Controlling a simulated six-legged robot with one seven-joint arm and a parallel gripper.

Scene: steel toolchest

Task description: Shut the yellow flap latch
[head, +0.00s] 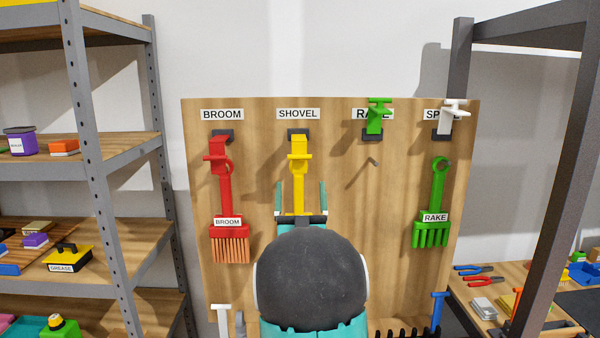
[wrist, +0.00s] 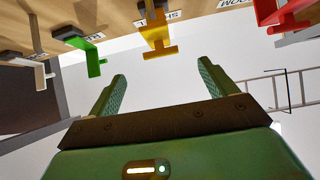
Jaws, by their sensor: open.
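The yellow flap latch (head: 298,147) is on the wooden board under the SHOVEL label, at a dark bracket. In the head view its T-shaped tab points down from the bracket, like the red one; how far it stands off the board is hard to tell. A yellow shaft (head: 298,190) shows below it, its lower part hidden by my arm. My gripper (head: 300,187) is open and empty, its fingers either side of the shaft in the picture, below the latch. In the wrist view the yellow latch (wrist: 156,37) lies beyond and between the open fingertips (wrist: 162,82), apart from them.
A red latch (head: 217,150) with a hanging broom (head: 228,232) is to the left. Green (head: 378,118) and white (head: 447,119) latches point up at the right. A green rake (head: 434,205) hangs there. Shelving (head: 95,110) stands left; a dark frame post (head: 520,190) stands right.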

